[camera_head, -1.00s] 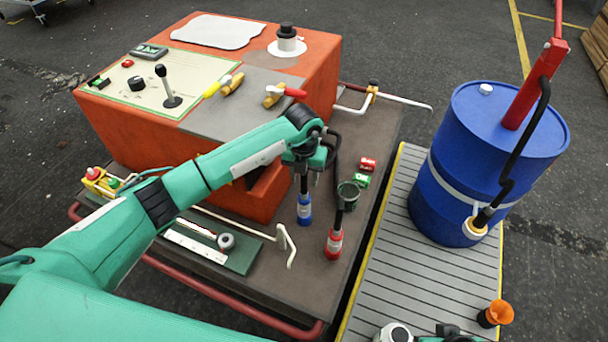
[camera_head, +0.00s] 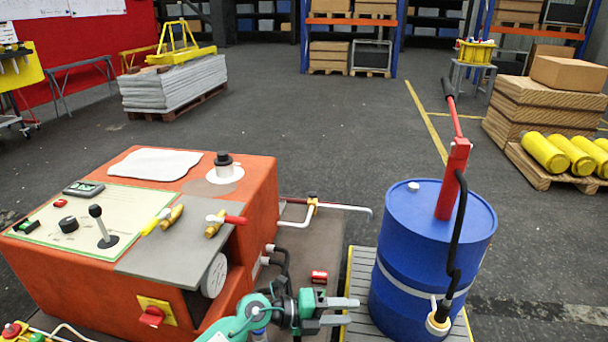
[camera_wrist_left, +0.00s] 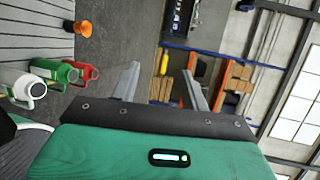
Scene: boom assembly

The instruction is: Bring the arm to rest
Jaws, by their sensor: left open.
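My left gripper (camera_head: 345,311) is at the bottom middle of the head view, low between the orange machine and the blue drum. Its two grey fingers are apart, point right and hold nothing. In the left wrist view the gripper (camera_wrist_left: 160,78) shows both fingers spread with only the background between them. Most of my left arm is below the head view's lower edge. My right gripper is not in view.
The orange machine (camera_head: 262,215) stands left of the gripper, and the blue drum (camera_head: 400,265) stands close to its right. The wrist view shows several jugs (camera_wrist_left: 75,70) and an orange funnel (camera_wrist_left: 83,29). Open floor lies behind.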

